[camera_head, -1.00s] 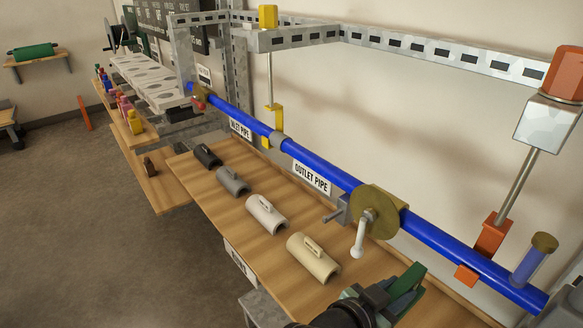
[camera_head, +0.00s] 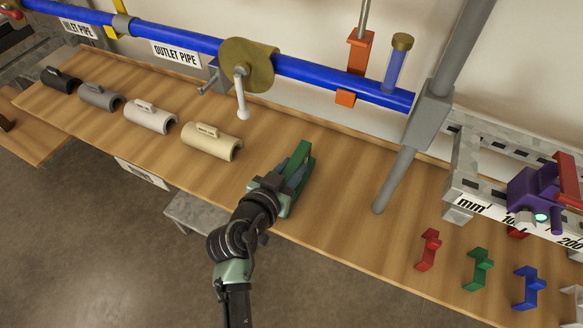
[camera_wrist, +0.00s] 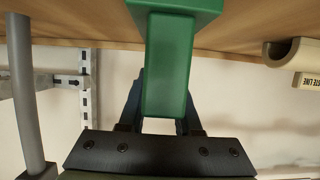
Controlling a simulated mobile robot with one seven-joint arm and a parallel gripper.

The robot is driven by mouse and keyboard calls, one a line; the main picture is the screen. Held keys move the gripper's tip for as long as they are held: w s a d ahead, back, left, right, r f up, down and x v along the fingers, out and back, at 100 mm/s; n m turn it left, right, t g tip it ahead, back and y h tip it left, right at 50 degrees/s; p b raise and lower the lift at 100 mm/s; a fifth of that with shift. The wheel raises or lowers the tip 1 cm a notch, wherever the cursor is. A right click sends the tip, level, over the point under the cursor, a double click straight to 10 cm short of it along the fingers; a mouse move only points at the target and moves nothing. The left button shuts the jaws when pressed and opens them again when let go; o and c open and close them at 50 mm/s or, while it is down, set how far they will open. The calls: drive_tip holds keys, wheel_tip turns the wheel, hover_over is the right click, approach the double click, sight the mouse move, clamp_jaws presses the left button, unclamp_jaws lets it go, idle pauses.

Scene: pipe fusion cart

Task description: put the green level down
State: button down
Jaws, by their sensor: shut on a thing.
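The green level (camera_head: 304,160) is a dark green bar-like piece at my gripper, over the wooden bench, right of the cream half-pipe saddle. My gripper (camera_head: 290,178) is shut on it. In the wrist view the green level (camera_wrist: 168,62) stands between the two dark fingers, with a wider green part towards the wood surface at the top of the picture. I cannot tell whether it touches the bench. The fingers hide part of it.
The bench (camera_head: 330,215) is bare right of the level, up to a grey slanted post (camera_head: 395,180). Left are several half-pipe saddles, including a cream one (camera_head: 211,142). A blue pipe (camera_head: 310,74) runs behind. Red (camera_head: 428,250), green (camera_head: 478,268) and blue (camera_head: 528,287) brackets lie right.

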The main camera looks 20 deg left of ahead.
drive_tip(key=shift+f, duration=0.1)
drive_tip(key=c, duration=0.6)
unclamp_jaws()
drive_tip(key=shift+s+r, duration=0.15)
drive_tip(key=shift+r, duration=0.1)
drive_tip(key=v, duration=1.1)
drive_tip(key=shift+s, duration=0.35)
drive_tip(key=shift+r, duration=0.1)
